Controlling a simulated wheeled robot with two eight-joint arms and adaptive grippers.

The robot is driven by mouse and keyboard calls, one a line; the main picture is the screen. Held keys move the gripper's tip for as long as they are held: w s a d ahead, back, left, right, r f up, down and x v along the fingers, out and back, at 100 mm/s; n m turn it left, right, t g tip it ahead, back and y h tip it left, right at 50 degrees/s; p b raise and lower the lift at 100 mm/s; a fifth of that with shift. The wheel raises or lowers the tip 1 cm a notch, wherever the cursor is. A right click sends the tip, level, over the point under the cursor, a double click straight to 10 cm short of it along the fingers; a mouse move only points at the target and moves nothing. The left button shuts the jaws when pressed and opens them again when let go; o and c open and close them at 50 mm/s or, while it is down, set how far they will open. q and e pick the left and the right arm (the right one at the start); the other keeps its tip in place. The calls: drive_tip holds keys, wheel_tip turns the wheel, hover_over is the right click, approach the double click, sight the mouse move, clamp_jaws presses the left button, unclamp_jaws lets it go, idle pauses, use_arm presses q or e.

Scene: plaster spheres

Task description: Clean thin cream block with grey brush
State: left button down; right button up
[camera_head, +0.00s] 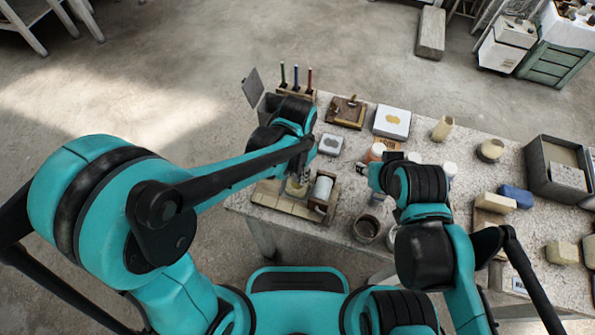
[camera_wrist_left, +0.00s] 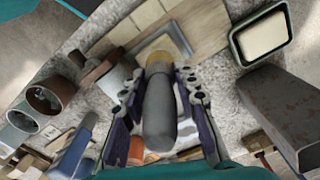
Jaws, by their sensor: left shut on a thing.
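My left gripper (camera_wrist_left: 155,110) is shut on the grey brush (camera_wrist_left: 159,108), whose thick grey handle points toward the wrist camera. The brush's pale tip (camera_wrist_left: 157,61) is over a flat cream piece (camera_wrist_left: 176,45) in a grey surround, which looks like the thin cream block. I cannot tell whether the tip touches it. In the head view my left gripper (camera_head: 299,176) is above the tiled wooden board (camera_head: 268,200), and my arm hides most of the brush and block. My right gripper (camera_head: 374,178) is over the table near several small jars; its fingers are not clear.
A white roller (camera_head: 322,188) stands beside the block, with a brown cup (camera_head: 367,228) nearer me. A green-rimmed tray with a cream bar (camera_wrist_left: 264,37) and a dark metal box (camera_wrist_left: 288,108) show in the wrist view. Bricks and a grey crate (camera_head: 546,158) fill the table's right.

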use_arm(q)
drive_tip(key=shift+f+b, duration=0.55)
drive_tip(key=shift+f, duration=0.1)
drive_tip(key=shift+s, duration=0.1)
drive_tip(key=shift+s+a+r, duration=0.15)
drive_tip(key=shift+s+a, duration=0.05)
drive_tip(key=shift+s, duration=0.35)
drive_tip(key=shift+s+a, duration=0.2)
drive_tip(key=shift+s, duration=0.3)
drive_tip(key=shift+w+d, duration=0.25)
drive_tip(key=shift+w, duration=0.55)
drive_tip(key=shift+w+d, duration=0.25)
drive_tip(key=shift+w, duration=0.5)
drive_tip(key=shift+w+d, duration=0.25)
drive_tip(key=shift+w, duration=0.55)
drive_tip(key=shift+s+a, duration=0.2)
drive_tip(key=shift+s, duration=0.45)
drive_tip(key=shift+s+a, duration=0.15)
drive_tip(key=shift+s, duration=0.45)
drive_tip(key=shift+s+a, duration=0.2)
drive_tip(key=shift+s, duration=0.4)
drive_tip(key=shift+s+a, duration=0.2)
drive_tip(key=shift+s, duration=0.35)
